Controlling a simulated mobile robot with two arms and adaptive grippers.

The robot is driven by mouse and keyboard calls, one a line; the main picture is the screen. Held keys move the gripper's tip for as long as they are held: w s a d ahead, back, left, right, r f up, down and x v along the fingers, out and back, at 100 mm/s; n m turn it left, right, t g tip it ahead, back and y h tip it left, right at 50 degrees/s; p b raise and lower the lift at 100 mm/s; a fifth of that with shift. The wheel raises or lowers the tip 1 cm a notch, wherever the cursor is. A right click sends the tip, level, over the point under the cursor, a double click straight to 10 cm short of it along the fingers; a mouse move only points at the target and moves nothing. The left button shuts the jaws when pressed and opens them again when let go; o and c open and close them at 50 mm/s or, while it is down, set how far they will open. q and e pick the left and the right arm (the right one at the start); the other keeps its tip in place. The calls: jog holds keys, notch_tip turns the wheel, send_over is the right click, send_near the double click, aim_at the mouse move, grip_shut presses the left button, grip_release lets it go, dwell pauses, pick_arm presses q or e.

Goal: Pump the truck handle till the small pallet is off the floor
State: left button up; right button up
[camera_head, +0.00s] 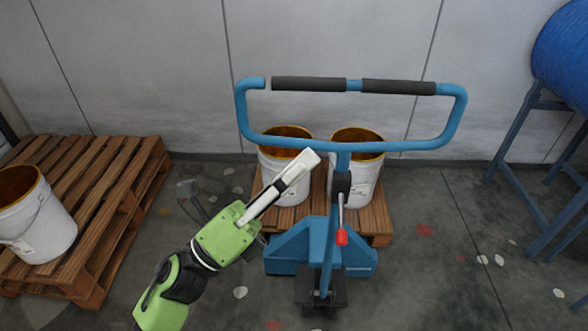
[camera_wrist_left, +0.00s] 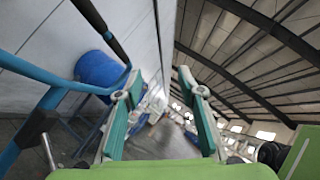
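The blue truck handle (camera_head: 452,118) stands upright, a loop with dark grips on its top bar. Its shaft rises from the blue pallet truck (camera_head: 318,245), and a red-tipped lever hangs on the shaft. The small pallet (camera_head: 376,218) lies behind the truck with two white buckets on it; whether it touches the floor I cannot tell. My left gripper (camera_head: 303,163) overlaps the loop's lower left bar in the head view. In the left wrist view its fingers (camera_wrist_left: 157,85) are apart with nothing between them, and the handle (camera_wrist_left: 35,72) is to their left. My right gripper is not in view.
A larger wooden pallet (camera_head: 112,180) with a white bucket (camera_head: 42,222) is at the left. A blue drum (camera_head: 566,55) on a blue stand (camera_head: 520,195) is at the right. A grey wall closes the back. The floor between truck and stand is open, with paint spots.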

pick_arm(q)
jog(key=v, duration=1.2)
jog(key=shift+w+f, duration=0.1)
